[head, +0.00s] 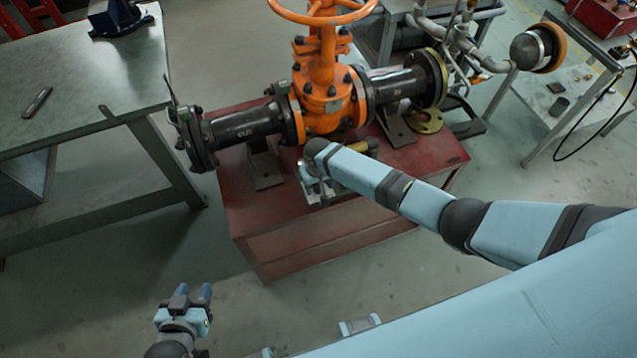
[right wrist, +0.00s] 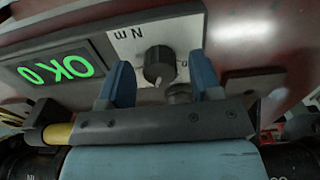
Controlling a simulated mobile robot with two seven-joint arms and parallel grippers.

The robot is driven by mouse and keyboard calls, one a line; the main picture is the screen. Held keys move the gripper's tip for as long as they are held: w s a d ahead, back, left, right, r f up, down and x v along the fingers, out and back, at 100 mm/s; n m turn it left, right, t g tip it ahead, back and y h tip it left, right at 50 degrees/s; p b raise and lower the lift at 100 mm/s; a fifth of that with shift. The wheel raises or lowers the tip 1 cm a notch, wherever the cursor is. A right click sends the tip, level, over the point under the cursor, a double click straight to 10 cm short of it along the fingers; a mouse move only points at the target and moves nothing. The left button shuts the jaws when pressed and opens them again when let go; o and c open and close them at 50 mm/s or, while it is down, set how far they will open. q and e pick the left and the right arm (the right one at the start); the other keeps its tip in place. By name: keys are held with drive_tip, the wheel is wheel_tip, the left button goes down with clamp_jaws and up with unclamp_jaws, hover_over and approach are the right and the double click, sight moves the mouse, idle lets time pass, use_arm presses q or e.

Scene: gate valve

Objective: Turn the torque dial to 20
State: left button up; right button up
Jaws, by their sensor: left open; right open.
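The torque dial (right wrist: 158,64) is a small dark round knob with a light pointer mark, on a pale panel (right wrist: 190,38) lettered "N m". A display (right wrist: 58,70) beside it shows green characters, apparently "OK" and "0", turned over in this view. My right gripper (right wrist: 161,70) is open, its two blue fingers on either side of the dial with gaps visible. In the head view my right gripper (head: 320,188) is partly hidden under its own arm, and the dial cannot be made out. My left gripper (head: 193,290) is open and empty at the lower left, over the floor.
An orange gate valve (head: 325,95) with dark flanged pipes stands on a red bench (head: 320,240). A grey table (head: 80,75) is at left, with a small dark object (head: 37,102). Another workbench (head: 585,110) is at right. Floor at front left is clear.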

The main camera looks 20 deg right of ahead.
wheel_tip(320, 180, up, 14)
drive_tip(key=shift+p, duration=0.35)
drive_tip(key=shift+s+f, duration=0.1)
drive_tip(key=shift+f, duration=0.05)
idle(0.4)
drive_tip(key=s+a+f+n+t+y, duration=0.1)
drive_tip(key=s+a+f+t+y, duration=0.2)
drive_tip(key=s, duration=0.4)
drive_tip(key=s+d+r+t, duration=0.1)
drive_tip(key=s+d+t, duration=0.1)
drive_tip(key=s, duration=0.4)
drive_tip(key=s+d+r+n+t+p, duration=0.1)
drive_tip(key=s+d+r+t, duration=0.1)
drive_tip(key=s, duration=0.3)
drive_tip(key=s+d+r+t+p, duration=0.1)
drive_tip(key=s+d+r+t, duration=0.1)
drive_tip(key=s+t, duration=0.2)
drive_tip(key=s, duration=0.2)
drive_tip(key=shift+s+r+n, duration=0.15)
drive_tip(key=shift+s+n, duration=0.15)
